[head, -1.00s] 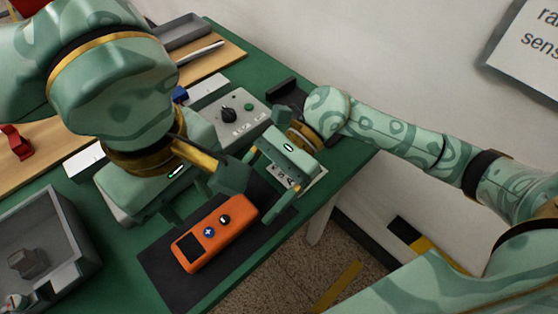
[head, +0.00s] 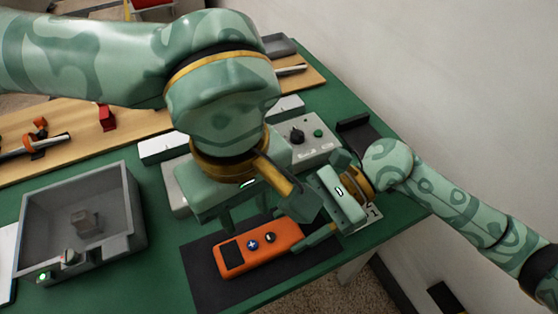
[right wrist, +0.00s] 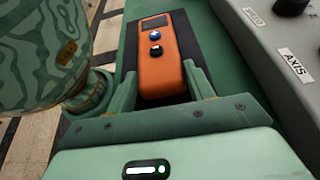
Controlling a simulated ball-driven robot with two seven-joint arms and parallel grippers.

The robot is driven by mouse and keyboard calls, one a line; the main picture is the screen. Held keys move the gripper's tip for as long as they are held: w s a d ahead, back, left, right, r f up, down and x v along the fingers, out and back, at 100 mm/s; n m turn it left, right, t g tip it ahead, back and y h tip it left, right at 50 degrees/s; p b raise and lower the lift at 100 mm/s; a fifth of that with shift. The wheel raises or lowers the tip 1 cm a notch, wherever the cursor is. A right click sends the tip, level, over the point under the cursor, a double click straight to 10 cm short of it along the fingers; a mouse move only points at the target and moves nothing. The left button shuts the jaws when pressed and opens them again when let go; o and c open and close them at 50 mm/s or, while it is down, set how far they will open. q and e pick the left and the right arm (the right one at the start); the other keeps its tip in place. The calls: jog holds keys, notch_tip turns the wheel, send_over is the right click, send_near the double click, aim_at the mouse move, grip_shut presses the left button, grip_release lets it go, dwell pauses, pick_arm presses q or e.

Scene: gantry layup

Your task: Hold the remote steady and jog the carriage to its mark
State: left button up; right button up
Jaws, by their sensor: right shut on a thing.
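The orange remote (head: 258,248) lies on a dark mat (head: 205,285) on the green table, with a dark screen, a blue plus button and a dark minus button. My right gripper (head: 315,230) is shut on its right end; the right wrist view shows a finger on each side of the remote (right wrist: 165,75). My left gripper (head: 246,215) is above the remote's far edge, its fingers pointing down and apart, with nothing seen between them. Its fingertips are partly hidden behind the remote. I cannot pick out the carriage or its mark for certain.
A grey open box (head: 132,215) with a small block inside stands at left. A control box (head: 312,150) with a black knob and green button stands behind my grippers. A wooden board (head: 80,135) with tools runs along the back. The table's right edge is close.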

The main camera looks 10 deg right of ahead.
dwell(0.4)
jog(key=o, duration=1.2)
jog(key=shift+o, duration=0.2)
